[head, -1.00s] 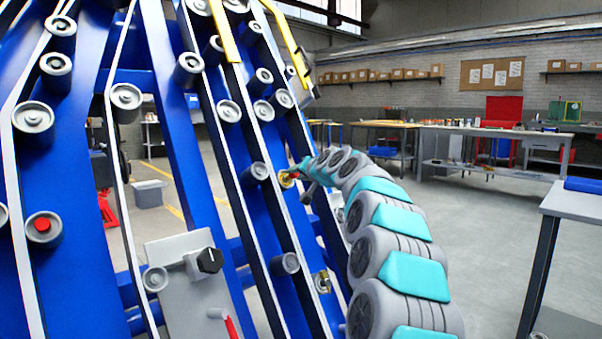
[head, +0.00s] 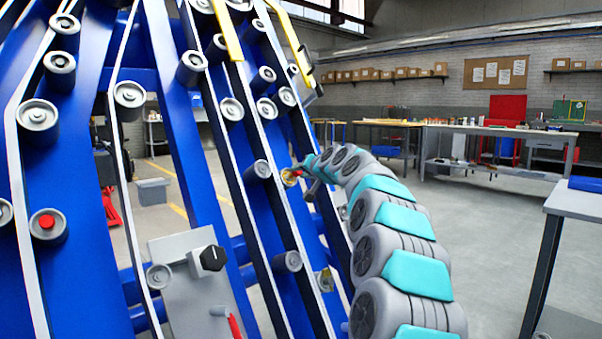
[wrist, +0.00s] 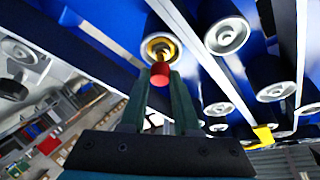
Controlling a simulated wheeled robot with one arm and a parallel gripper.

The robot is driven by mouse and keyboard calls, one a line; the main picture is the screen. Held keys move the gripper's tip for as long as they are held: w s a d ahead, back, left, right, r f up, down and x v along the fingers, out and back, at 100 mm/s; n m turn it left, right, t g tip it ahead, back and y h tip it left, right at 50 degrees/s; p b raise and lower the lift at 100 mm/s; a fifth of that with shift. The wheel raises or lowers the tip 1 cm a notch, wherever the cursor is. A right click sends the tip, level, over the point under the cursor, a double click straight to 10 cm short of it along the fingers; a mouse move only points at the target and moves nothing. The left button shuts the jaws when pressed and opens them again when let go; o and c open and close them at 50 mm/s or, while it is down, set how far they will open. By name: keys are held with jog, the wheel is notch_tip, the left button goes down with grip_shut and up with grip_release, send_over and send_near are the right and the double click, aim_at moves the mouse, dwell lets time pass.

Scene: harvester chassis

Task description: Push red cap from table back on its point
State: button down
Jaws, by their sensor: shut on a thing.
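The red cap (wrist: 160,74) is between the fingertips of my gripper (wrist: 161,86) in the wrist view. My gripper is shut on it. Just beyond the cap is a round point with a yellow ring (wrist: 160,47) on the blue chassis. The cap overlaps the ring's lower edge in the picture; I cannot tell whether they touch. In the head view my gripper (head: 299,168) is at the chassis rail, and the yellow ring (head: 291,177) is largely covered by the cap and fingers.
Grey rollers (head: 260,170) stick out from the blue chassis (head: 190,150) around the gripper. A grey panel with a black knob (head: 208,259) is at lower left. A workbench (head: 575,205) stands at right. Open floor (head: 480,240) lies between.

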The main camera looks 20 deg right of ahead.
jog(key=shift+w+a+f, duration=0.1)
jog(key=shift+w+f, duration=0.05)
jog(key=shift+w+a+f, duration=0.3)
jog(key=shift+w+f, duration=0.05)
jog(key=shift+w, duration=0.35)
jog(key=shift+s+d, duration=0.1)
jog(key=shift+s, duration=0.05)
jog(key=s+r, duration=0.1)
jog(key=s+d+r, duration=0.1)
jog(key=s, duration=0.1)
jog(key=shift+d, duration=0.1)
dwell(0.3)
jog(key=shift+w, duration=0.1)
jog(key=shift+w+a+f, duration=0.3)
jog(key=shift+w+f, duration=0.2)
jog(key=shift+w, duration=0.15)
jog(key=shift+w+a+f, duration=0.2)
jog(key=shift+w+f, duration=0.1)
jog(key=shift+w, duration=0.15)
jog(key=shift+w+a+f, duration=0.15)
jog(key=shift+w+f, duration=0.1)
jog(key=shift+w, duration=0.2)
dwell(1.7)
